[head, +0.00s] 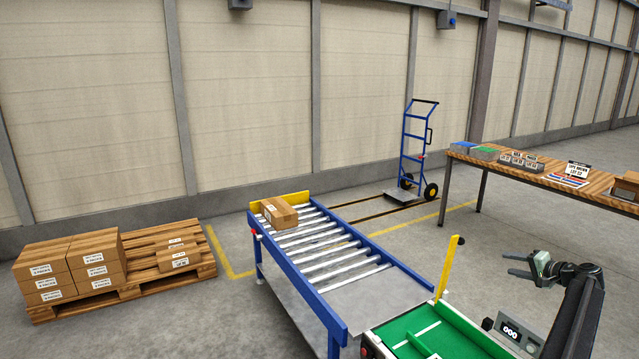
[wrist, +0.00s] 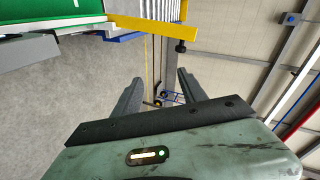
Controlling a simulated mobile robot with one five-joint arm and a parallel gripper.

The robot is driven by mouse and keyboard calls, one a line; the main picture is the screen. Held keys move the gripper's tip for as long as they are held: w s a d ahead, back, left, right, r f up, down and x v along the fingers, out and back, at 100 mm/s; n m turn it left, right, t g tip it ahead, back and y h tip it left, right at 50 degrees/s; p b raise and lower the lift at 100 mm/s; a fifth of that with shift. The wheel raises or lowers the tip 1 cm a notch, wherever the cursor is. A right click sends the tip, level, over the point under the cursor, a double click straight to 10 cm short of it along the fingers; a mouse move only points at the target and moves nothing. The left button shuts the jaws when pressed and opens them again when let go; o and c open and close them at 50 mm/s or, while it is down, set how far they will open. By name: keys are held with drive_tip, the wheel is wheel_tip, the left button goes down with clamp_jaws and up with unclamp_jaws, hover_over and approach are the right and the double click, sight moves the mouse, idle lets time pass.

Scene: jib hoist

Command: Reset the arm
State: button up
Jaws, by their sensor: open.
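My gripper (head: 515,265) is in the lower right of the head view, at the end of my dark arm, raised to the right of the green belt and its yellow post. In the wrist view my gripper (wrist: 157,95) shows two dark fingers spread wide, with nothing between them. It is open and empty. It touches nothing that I can see.
A blue roller conveyor (head: 350,280) carries a carton (head: 278,213) at its far end. A green belt (head: 440,335) adjoins it. A pallet (head: 130,275) with cartons stands left. A wooden table (head: 540,175) stands right, and a blue hand truck (head: 415,150) behind.

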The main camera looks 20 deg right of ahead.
drive_tip(key=w+a+n+g+y, duration=0.1)
drive_tip(key=w+a+n+y, duration=0.4)
drive_tip(key=w+a, duration=2)
drive_tip(key=w+a+f+n+g+y, duration=0.1)
drive_tip(key=w+a+f+n+g, duration=0.15)
drive_tip(key=a, duration=1.25)
drive_tip(key=w+a+f+n+g+y, duration=0.1)
drive_tip(key=w+a+f+n+g, duration=0.15)
drive_tip(key=a, duration=1.25)
drive_tip(key=s+a+f+n+g, duration=0.1)
drive_tip(key=s+a+f, duration=0.1)
drive_tip(key=a, duration=0.9)
drive_tip(key=s+a+f+n+g, duration=0.1)
drive_tip(key=s+a+f+g, duration=0.15)
drive_tip(key=a, duration=0.75)
drive_tip(key=s+a+f+n+g+h, duration=0.2)
drive_tip(key=s+a+f+n, duration=0.1)
drive_tip(key=s+a, duration=0.75)
drive_tip(key=s+d+f+g+h, duration=0.1)
drive_tip(key=s+d+h, duration=0.1)
drive_tip(key=s, duration=0.4)
drive_tip(key=s+d+f+g+h, duration=0.1)
drive_tip(key=s+d+f+h, duration=0.1)
drive_tip(key=s, duration=0.4)
wheel_tip(320, 180, up, 15)
drive_tip(key=d+p, duration=0.1)
drive_tip(key=p, duration=1.3)
drive_tip(key=shift+s+f+h, duration=0.15)
drive_tip(key=shift+s+h, duration=0.05)
drive_tip(key=shift+h, duration=0.2)
